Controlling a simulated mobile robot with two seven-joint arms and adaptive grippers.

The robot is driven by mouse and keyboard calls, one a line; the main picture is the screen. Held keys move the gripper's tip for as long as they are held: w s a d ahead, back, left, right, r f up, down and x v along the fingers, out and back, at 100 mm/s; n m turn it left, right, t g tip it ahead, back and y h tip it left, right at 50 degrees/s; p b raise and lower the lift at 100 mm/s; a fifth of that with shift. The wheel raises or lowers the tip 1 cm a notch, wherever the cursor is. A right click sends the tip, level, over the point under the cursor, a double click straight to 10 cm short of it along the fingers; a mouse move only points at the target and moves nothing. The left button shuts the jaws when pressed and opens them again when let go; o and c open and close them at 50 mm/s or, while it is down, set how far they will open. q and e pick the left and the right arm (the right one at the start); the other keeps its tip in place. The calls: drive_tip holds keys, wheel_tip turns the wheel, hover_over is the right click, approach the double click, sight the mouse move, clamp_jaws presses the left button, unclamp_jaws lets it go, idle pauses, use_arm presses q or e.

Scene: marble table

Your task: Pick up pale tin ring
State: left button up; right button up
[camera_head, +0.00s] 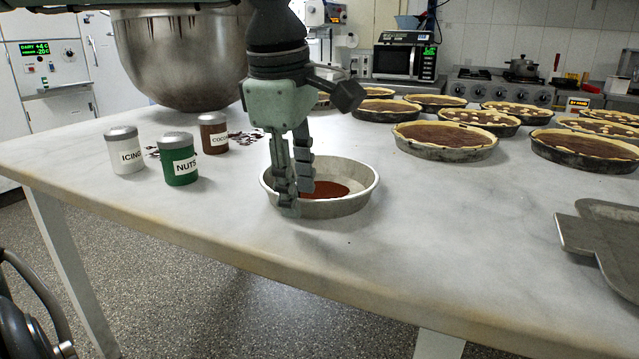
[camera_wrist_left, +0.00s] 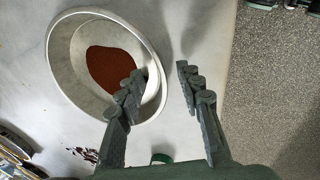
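The pale tin ring (camera_head: 345,207) is a round, shallow metal tin on the marble table, near its front edge, with a brown patch (camera_head: 327,188) inside. It also shows in the left wrist view (camera_wrist_left: 60,62). My left gripper (camera_head: 295,196) points down at the tin's left front rim. In the left wrist view the gripper (camera_wrist_left: 160,71) is open, with one finger over the inside of the tin and the other outside it. A gap shows between the outer finger and the rim. The fingers hide part of the rim. My right gripper is not in view.
White (camera_head: 124,150), green (camera_head: 178,160) and brown (camera_head: 214,134) jars stand left of the tin. A large metal bowl (camera_head: 180,55) is behind them. Several filled pies (camera_head: 445,142) stand at the back right. A grey metal tray (camera_head: 605,235) lies at the right.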

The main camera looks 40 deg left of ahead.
use_arm(q)
drive_tip(key=shift+w+f, duration=0.1)
drive_tip(key=shift+f, duration=0.25)
drive_tip(key=shift+c, duration=0.5)
clamp_jaws()
drive_tip(key=shift+r, duration=0.2)
